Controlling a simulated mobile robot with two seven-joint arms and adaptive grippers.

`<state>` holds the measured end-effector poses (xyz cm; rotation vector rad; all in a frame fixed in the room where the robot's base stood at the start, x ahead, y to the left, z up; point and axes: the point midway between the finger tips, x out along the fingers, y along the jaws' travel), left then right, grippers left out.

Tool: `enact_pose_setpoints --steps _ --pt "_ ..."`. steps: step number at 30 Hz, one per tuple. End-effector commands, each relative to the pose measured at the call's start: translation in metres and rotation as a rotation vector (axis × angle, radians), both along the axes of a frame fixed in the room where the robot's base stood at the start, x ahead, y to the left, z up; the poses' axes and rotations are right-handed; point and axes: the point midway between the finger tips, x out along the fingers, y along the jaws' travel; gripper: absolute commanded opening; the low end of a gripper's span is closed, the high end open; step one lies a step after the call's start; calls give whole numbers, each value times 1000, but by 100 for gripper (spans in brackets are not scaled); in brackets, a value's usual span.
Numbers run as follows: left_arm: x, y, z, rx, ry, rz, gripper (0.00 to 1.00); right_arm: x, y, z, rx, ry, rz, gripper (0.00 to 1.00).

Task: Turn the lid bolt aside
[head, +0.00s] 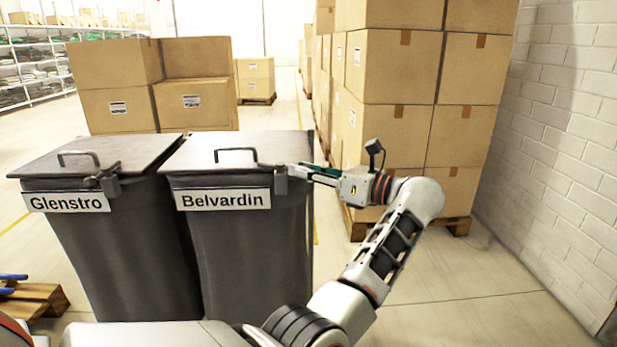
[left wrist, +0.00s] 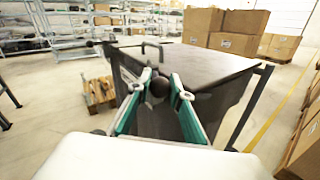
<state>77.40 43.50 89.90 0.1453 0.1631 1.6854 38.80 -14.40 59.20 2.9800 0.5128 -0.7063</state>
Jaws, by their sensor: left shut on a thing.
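Two dark grey bins with closed flat lids stand side by side, labelled Glenstro (head: 70,255) and Belvardin (head: 250,245). The Belvardin lid (head: 230,150) has a bar handle and, at its front right corner, a small grey lid bolt (head: 281,182). My left gripper (head: 295,170) reaches this corner from the right. In the left wrist view the fingertips (left wrist: 158,88) are shut around the bolt's dark round knob (left wrist: 158,87), which partly hides the bolt's body. The Glenstro bin has a similar bolt (head: 106,181) at its front right. My right gripper is not in view.
Stacked cartons (head: 400,90) on a pallet stand behind and right of my left arm, near a white block wall (head: 560,130). More cartons (head: 195,105) stand behind the bins. A wooden pallet (head: 35,300) lies at lower left. Floor at right front is clear.

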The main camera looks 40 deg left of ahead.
Motion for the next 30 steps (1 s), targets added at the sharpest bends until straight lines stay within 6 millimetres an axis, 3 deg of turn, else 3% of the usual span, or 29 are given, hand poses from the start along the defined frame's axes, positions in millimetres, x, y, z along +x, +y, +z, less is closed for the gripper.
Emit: enact_pose_setpoints --steps 17,18,20,30 --pt "1 1 2 2 -2 19 0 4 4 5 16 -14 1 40" --pt "1 1 2 2 -2 19 26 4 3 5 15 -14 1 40" --pt "1 1 2 1 -2 19 38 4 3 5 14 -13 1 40" --pt "1 1 2 1 -1 14 38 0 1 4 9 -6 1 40"
